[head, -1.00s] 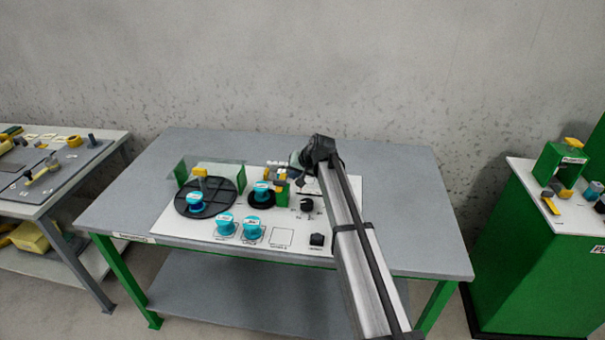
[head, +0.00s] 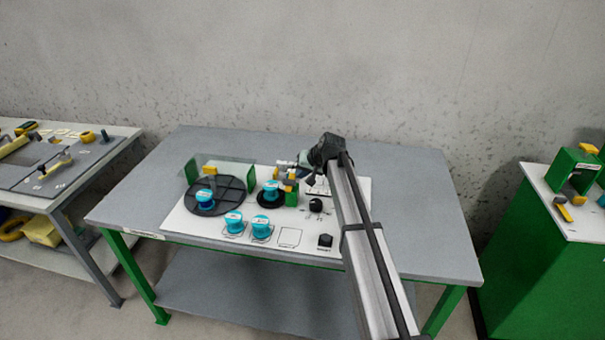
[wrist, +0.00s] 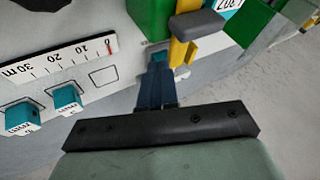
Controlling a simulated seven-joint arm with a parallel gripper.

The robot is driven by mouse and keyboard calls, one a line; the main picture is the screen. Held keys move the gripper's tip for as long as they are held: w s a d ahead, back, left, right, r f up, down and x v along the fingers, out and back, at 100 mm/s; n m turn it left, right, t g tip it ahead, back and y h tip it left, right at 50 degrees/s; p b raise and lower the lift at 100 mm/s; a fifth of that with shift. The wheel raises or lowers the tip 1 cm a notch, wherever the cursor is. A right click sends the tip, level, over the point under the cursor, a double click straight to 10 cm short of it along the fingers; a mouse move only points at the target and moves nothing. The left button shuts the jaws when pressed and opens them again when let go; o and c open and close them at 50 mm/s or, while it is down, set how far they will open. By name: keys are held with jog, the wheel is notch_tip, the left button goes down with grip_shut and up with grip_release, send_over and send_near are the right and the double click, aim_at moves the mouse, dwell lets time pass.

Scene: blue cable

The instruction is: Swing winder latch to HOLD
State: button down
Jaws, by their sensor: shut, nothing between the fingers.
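The winder, a small black disc (head: 258,201) with a teal spool (head: 271,188) on it, stands on the white board in the head view. A green block (head: 291,198) with yellow parts is at its right. In the wrist view, the yellow latch (wrist: 206,47) with a dark grey grip (wrist: 197,24) stands beside the green block (wrist: 150,18). My gripper (wrist: 158,64) is shut and empty, its dark blue fingers just left of and below the latch. I cannot tell if they touch. In the head view, my gripper (head: 303,160) is behind the green block, its fingertips unclear.
A larger black turntable (head: 222,197) with a teal spool and green end plates is at left. Two teal spools (head: 234,222) stand at the board's front. The wrist view shows a length scale (wrist: 62,62) and two teal blocks (wrist: 67,98). The grey table (head: 410,215) is clear at right.

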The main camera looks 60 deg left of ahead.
jog(key=shift+a, duration=0.15)
jog(key=n, duration=0.1)
jog(key=a+n+g, duration=0.2)
jog(key=shift+s+n+h, duration=0.25)
jog(key=shift+n+h, duration=0.15)
jog(key=n+g, duration=0.1)
jog(key=s+a+n+h, duration=0.1)
jog(key=n, duration=0.1)
jog(key=n+g+h, duration=0.1)
jog(key=shift+s+a+n+g, duration=0.3)
jog(key=shift+s+a, duration=0.05)
jog(key=shift+s+a+n+h, duration=0.25)
jog(key=shift+s+n+h, duration=0.15)
jog(key=shift+n, duration=0.4)
jog(key=shift+s, duration=0.7)
jog(key=shift+s+a+g, duration=0.15)
jog(key=shift+a+g, duration=0.05)
jog(key=shift+g, duration=0.1)
jog(key=shift+s+n+g+h, duration=0.15)
jog(key=shift+s+n+h, duration=0.25)
jog(key=shift+n, duration=0.3)
jog(key=shift+s+n+g+h, duration=0.15)
jog(key=shift+s+n+h, duration=0.2)
jog(key=shift+n, duration=0.35)
